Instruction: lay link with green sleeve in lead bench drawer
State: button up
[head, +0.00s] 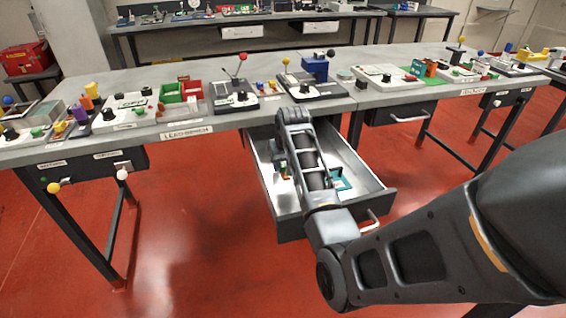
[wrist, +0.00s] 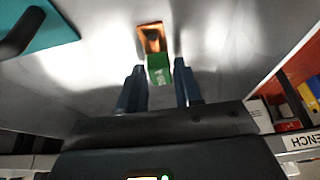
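The link with the green sleeve shows in the wrist view, with its green sleeve (wrist: 159,71) nearest me and a copper end (wrist: 151,38) beyond it. It appears to lie on the pale floor of the open drawer (head: 378,190). My gripper (wrist: 160,74) is low inside the drawer, its two dark fingers apart on either side of the sleeve. A narrow gap seems to show on the right; contact on the left is unclear. In the head view my gripper (head: 284,168) is small and partly hidden by my arm.
A teal frame-like object (head: 341,180) lies in the drawer to the right; part of it also shows in the wrist view (wrist: 50,30). The bench (head: 187,132) above, labelled "LEAD BENCH", is crowded with devices and trays. The red floor in front is clear.

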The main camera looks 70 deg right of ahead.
jog(key=shift+o, duration=1.3)
jog(key=shift+r, duration=0.1)
jog(key=v, duration=1.2)
jog(key=shift+p, duration=0.3)
jog(key=shift+c, duration=0.3)
